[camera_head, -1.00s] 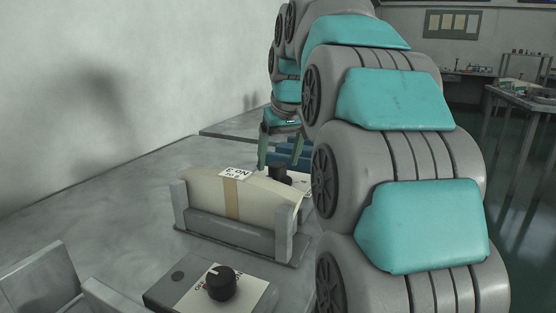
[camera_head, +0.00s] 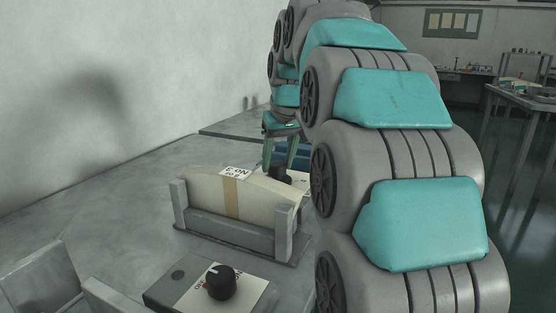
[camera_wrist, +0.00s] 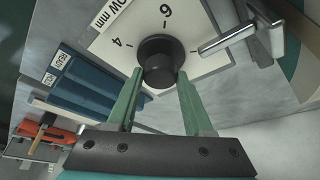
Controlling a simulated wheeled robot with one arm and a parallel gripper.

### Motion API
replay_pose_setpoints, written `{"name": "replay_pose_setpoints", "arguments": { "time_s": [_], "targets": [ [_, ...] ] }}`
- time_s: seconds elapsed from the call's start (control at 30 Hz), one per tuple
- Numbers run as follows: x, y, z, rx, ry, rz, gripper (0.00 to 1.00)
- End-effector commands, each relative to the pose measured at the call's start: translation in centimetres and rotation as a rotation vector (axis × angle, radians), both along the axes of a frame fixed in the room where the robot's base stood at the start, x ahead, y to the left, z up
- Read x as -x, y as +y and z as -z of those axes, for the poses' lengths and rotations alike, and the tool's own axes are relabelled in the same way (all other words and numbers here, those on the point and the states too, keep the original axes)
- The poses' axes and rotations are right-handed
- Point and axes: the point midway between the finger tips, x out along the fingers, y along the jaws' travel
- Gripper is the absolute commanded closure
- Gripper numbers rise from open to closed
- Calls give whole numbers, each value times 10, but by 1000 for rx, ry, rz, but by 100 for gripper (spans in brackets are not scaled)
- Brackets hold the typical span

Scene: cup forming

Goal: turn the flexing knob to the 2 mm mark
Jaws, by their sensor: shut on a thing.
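The flexing knob (camera_wrist: 158,61) is a round black knob on a white dial plate (camera_wrist: 207,28) in the wrist view. The plate shows a 4, a 6 and the letters "mm"; I cannot make out a 2 mm mark or the knob's pointer. My gripper (camera_wrist: 160,76) has its two green fingers on opposite sides of the knob, shut on it. In the head view the knob (camera_head: 280,173) shows small behind the cream block, with my gripper (camera_head: 279,168) reaching down to it from above.
A cream block with a tan band (camera_head: 193,195) sits in a grey cradle (camera_head: 230,232) in front of the knob. Another black knob (camera_head: 221,282) stands on a nearer box. In the wrist view, a metal bar fitting (camera_wrist: 228,40) is right of the knob and blue blocks (camera_wrist: 85,85) are left.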

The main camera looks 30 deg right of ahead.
Motion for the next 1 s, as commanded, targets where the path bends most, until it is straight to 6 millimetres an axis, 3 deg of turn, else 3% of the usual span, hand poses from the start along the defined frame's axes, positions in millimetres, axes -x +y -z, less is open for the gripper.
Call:
{"name": "replay_pose_setpoints", "arguments": {
  "time_s": [0.2, 0.57, 1.0],
  "targets": [
    [0, 0, 0, 0, 0, 0, 100],
    [0, 0, 0, 2, 0, 54, 100],
    [-1, 2, -1, 4, -2, 393, 100]
  ]
}}
